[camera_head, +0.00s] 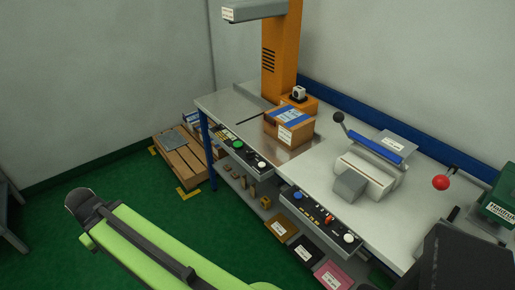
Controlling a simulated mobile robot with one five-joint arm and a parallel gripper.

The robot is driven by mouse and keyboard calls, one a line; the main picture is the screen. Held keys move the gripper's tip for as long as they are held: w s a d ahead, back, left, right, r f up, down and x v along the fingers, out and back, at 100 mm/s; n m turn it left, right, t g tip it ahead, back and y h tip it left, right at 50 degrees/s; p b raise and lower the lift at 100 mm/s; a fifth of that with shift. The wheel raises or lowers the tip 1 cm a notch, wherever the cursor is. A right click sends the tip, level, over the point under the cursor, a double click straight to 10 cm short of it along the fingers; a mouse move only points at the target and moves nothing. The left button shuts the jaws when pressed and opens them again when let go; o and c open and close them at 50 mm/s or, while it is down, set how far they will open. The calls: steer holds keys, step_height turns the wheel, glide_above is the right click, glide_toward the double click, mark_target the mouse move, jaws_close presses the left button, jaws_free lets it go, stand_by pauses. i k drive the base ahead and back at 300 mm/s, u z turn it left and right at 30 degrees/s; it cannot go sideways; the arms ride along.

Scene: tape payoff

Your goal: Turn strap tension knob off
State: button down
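Two black control panels run along the front edge of the metal bench. The left panel (243,154) has yellow buttons, a green button and a white round knob (262,164) at its right end. The right panel (318,213) has a blue knob (297,195), small red parts and a white round knob (349,238) at its right end. The panel lettering is too small to read, so I cannot tell which knob is for strap tension or how any knob is set. My green arm link (150,248) is at the lower left, apart from the panels. My gripper is not seen.
A taped carton (290,126) stands on the bench below an orange column (283,45). A sealer with a black-knobbed lever (338,117) and a red-balled lever (440,182) stand right. Bins (280,228) sit below. Green floor is clear in front; a pallet (187,165) lies left.

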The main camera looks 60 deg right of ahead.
mark_target(250, 156)
steer(key=z, duration=1.65)
steer(key=k, duration=0.8)
steer(key=u, duration=0.05)
steer(key=i, duration=0.8)
steer(key=z, duration=0.2)
steer(key=k, duration=0.55)
steer(key=u, duration=0.35)
steer(key=i, duration=0.7)
